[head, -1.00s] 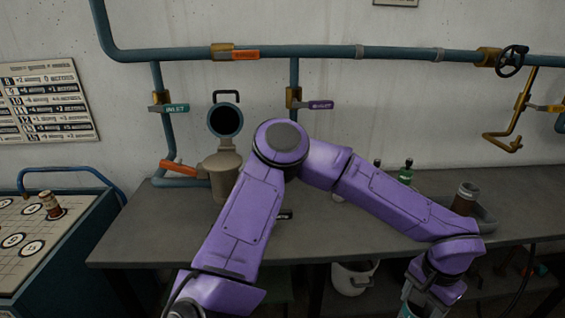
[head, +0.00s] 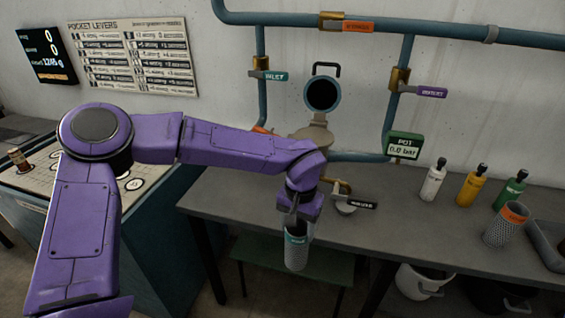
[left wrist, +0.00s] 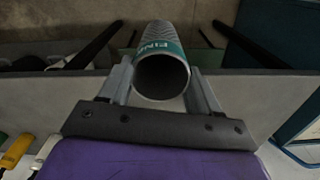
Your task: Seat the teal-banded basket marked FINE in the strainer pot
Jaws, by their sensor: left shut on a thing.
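My left gripper (head: 299,220) is shut on the teal-banded basket (head: 296,250). The basket hangs roughly upright in front of the bench edge, below my wrist. In the left wrist view the basket (left wrist: 172,36) shows FINE on its teal band and its open round mouth, between the two fingers of the gripper (left wrist: 160,85). The strainer pot (head: 318,134) stands on the bench behind my forearm, its round dark-faced lid (head: 322,94) swung up. My arm hides the pot's lower part, and I cannot see inside it. My right gripper is out of view.
A green POT display (head: 404,146) reads 0.0 bar. A black-tagged handle (head: 360,205) is beside my wrist. Pipes run behind the pot.

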